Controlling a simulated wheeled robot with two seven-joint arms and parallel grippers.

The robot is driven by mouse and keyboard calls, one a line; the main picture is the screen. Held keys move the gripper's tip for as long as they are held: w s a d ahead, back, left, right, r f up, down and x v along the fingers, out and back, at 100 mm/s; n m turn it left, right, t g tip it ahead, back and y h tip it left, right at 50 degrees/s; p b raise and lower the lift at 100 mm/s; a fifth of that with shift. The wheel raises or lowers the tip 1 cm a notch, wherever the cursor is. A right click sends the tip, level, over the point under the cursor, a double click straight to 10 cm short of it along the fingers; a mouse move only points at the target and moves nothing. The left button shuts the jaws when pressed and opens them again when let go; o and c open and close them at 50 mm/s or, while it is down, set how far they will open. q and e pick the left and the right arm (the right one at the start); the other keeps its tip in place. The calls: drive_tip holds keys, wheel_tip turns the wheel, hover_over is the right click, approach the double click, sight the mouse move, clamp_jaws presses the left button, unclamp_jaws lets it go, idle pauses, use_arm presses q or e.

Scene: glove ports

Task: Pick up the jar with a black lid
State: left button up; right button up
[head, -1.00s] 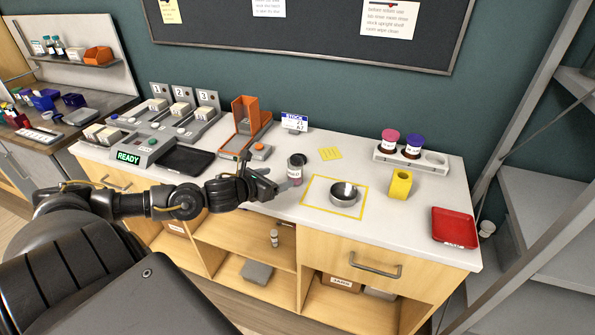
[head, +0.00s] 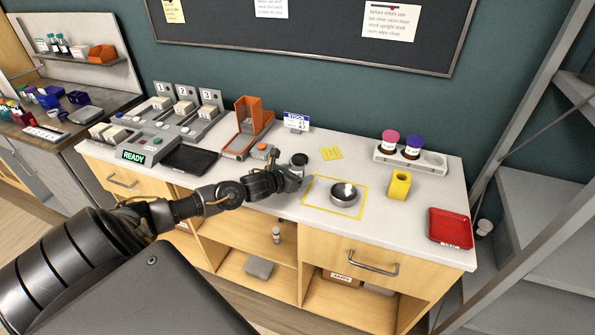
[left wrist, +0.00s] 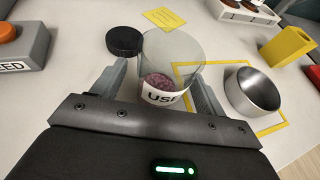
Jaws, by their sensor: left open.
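A clear jar (left wrist: 172,62) with a white label and pinkish contents stands on the counter in the left wrist view. A round black lid (left wrist: 125,41) shows just left of the jar's upper part there; I cannot tell whether they touch. In the head view the dark lid (head: 299,159) shows above my left gripper (head: 292,180), which hides most of the jar. My left gripper's fingers (left wrist: 158,88) are open, one on each side of the jar; contact is not clear. My right gripper is out of view.
A metal bowl (head: 344,193) sits inside a yellow outlined square right of the jar. An orange stand (head: 249,125) is to the left behind. A yellow block (head: 399,186), a rack with two capped jars (head: 410,158) and a red tray (head: 451,227) stand farther right.

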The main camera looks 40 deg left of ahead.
use_arm(q)
drive_tip(key=shift+w+f, duration=0.1)
drive_tip(key=shift+w, duration=0.15)
drive_tip(key=shift+c, duration=0.4)
drive_tip(key=c, duration=1)
drive_tip(key=shift+c, duration=0.2)
